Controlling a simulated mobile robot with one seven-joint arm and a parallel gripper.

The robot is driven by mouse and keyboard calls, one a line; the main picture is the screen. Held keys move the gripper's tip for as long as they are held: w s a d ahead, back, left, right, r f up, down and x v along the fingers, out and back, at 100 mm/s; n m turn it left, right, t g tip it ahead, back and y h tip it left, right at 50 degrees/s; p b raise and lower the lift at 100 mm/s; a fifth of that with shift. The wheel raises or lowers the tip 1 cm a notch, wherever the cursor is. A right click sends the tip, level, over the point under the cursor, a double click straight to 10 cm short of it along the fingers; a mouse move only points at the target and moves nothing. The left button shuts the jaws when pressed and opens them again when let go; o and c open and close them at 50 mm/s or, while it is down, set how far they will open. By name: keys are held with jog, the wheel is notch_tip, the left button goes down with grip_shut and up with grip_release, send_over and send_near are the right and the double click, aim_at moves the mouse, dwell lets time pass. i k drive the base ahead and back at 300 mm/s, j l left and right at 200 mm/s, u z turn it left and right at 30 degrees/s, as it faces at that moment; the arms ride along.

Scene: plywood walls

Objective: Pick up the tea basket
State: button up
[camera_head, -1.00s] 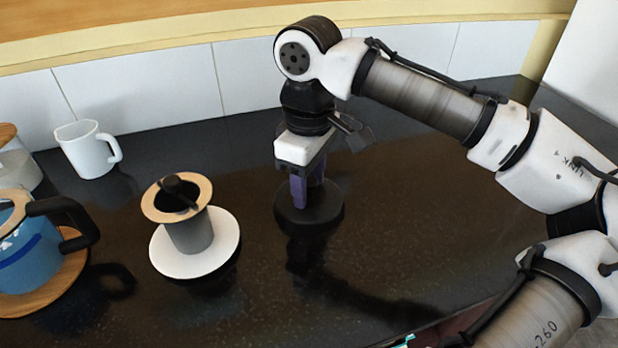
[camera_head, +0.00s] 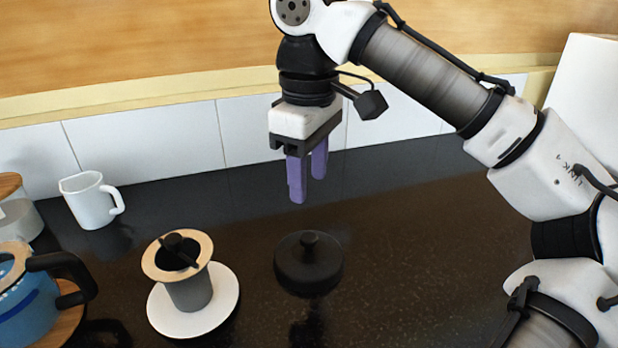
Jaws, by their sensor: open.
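The tea basket (camera_head: 189,290) looks like a grey cup with a wide tan rim and a dark bar across its opening. It stands upright on a white round saucer (camera_head: 222,309) left of the middle. A black round lid with a knob (camera_head: 309,268) lies on the counter to its right. My gripper (camera_head: 308,188) has purple fingers pointing down. It is open and empty, above and behind the lid, to the right of the tea basket and apart from both.
A blue teapot (camera_head: 25,318) with a black handle stands on a wooden board (camera_head: 62,330) at the lower left. A white mug (camera_head: 90,203) and a pale jar (camera_head: 18,222) are at the back left. The dark counter (camera_head: 430,240) is clear on the right.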

aim_at(179, 260)
jog(key=k, duration=1)
